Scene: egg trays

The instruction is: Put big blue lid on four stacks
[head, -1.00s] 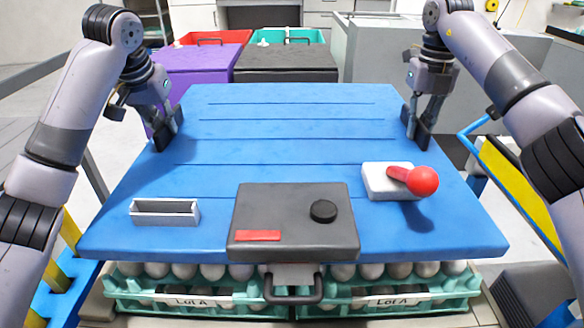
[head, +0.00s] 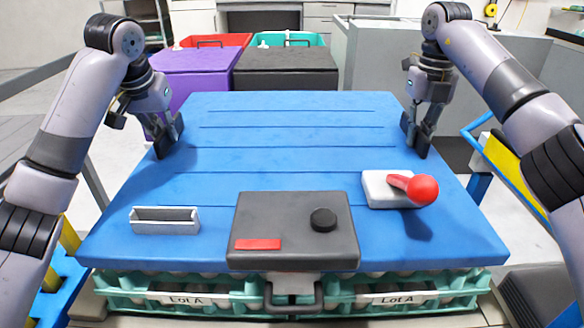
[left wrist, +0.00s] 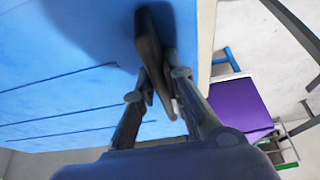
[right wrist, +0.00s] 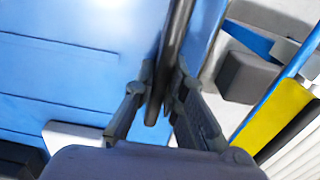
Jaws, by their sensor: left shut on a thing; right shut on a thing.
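The big blue lid (head: 290,155) lies flat over the egg trays (head: 200,298), covering the stacks below. It looks close to level, and its near edge hangs just above the tray rims. My left gripper (head: 167,143) is shut on the lid's left edge; the left wrist view shows its fingers (left wrist: 160,75) on that edge. My right gripper (head: 418,145) is shut on the lid's right edge; the right wrist view shows its fingers (right wrist: 163,95) there. Eggs show in the near trays, labelled "Lot A". The rear stacks are hidden under the lid.
A dark box with a black knob (head: 292,230), a red ball handle on a white base (head: 422,190) and a small grey holder (head: 165,220) are at the front. Purple (head: 190,75) and black (head: 285,68) lidded bins stand behind. A yellow and blue cart is right.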

